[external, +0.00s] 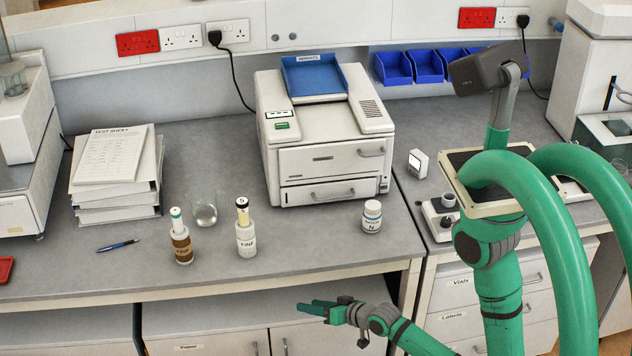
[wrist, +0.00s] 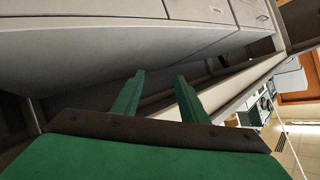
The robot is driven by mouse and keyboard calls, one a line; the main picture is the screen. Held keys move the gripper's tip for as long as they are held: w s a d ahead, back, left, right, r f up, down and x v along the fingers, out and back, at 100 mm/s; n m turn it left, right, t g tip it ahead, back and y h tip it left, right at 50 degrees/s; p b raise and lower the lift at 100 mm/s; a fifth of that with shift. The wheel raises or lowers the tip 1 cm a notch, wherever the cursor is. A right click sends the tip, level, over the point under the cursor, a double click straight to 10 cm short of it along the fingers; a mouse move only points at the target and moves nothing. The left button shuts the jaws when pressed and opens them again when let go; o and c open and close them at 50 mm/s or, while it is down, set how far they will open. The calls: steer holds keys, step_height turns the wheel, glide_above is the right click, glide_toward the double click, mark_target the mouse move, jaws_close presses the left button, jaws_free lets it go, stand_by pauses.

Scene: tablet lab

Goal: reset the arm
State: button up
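My green arm hangs down at the right of the external view, with its forearm reaching left, low in front of the bench. My gripper (external: 306,306) is in front of the lower cupboards, below the level of the worktop, pointing left. In the wrist view its two green fingers (wrist: 160,80) stand apart with nothing between them. The wrist view is tilted and shows pale cabinet fronts beyond the fingers.
On the grey worktop (external: 330,240) stand a brown bottle (external: 182,246), a white bottle (external: 246,238), a glass beaker (external: 204,212), a small white jar (external: 372,217) and a white machine with drawers (external: 325,135). A paper stack (external: 115,170) and a pen (external: 118,245) lie left.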

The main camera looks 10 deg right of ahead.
steer(key=s+d+r+m+t+h, duration=0.1)
steer(key=s+d+r+t+h, duration=0.1)
steer(key=d, duration=0.9)
steer(key=s+d+r+m+t+h, duration=0.1)
steer(key=s+d+r+h, duration=0.3)
steer(key=d, duration=0.7)
steer(key=s+d+r+t+h, duration=0.2)
steer(key=s+d+r, duration=0.2)
steer(key=d, duration=0.6)
steer(key=shift+d+m+t+h, duration=0.4)
